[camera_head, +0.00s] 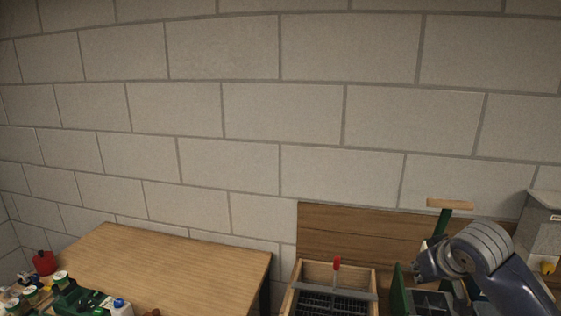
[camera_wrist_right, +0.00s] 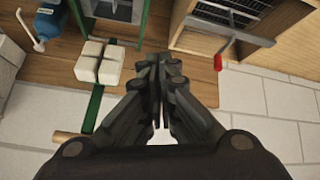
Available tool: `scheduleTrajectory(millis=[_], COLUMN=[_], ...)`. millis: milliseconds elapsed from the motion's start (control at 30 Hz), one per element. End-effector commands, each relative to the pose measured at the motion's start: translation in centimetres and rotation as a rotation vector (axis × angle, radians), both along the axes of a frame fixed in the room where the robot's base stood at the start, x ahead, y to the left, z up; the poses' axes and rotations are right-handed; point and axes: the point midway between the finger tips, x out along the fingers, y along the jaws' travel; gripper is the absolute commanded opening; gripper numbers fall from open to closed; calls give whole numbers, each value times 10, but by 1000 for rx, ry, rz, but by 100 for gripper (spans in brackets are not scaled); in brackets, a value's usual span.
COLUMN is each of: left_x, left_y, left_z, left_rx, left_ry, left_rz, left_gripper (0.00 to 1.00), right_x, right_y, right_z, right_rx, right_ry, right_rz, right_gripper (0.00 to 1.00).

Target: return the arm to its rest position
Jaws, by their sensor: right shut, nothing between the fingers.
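My right arm comes in from the lower right in the head view. My right gripper (camera_head: 420,268) is at its end, above the area around a green frame (camera_head: 399,291). In the right wrist view the gripper (camera_wrist_right: 161,75) points away from the camera, its two fingers together and nothing between them. It is over a wooden surface, between a white block bundle and a wooden crate. I see no touch with anything. My left gripper is not in view.
A wooden crate (camera_head: 290,300) with a dark slotted tray and red-handled lever (camera_head: 337,264) stands left of the gripper. A green post with a wooden crossbar (camera_head: 450,204) stands behind it. The white bundle (camera_wrist_right: 99,65) and blue bottle (camera_wrist_right: 47,24) are nearby. The left tabletop (camera_head: 170,265) is mostly bare.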

Motion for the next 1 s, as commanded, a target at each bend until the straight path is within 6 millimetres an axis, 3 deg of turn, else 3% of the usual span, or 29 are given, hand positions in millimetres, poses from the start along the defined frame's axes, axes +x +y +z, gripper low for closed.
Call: scheduleTrajectory(millis=[33,200,500,700,1000], left_x=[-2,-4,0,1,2], left_y=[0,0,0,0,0], left_z=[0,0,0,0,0], left_rx=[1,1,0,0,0], left_ry=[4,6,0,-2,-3], left_rz=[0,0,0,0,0], left_gripper=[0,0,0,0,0], right_x=[-12,-55,-158,-230,-305], right_y=[17,56,101,111,107], right_z=[-31,-103,-195,-230,-250], right_rx=[4,11,53,69,63], right_ry=[31,94,201,273,359], right_rz=[36,117,177,159,109], right_gripper=[0,0,0,0,0])
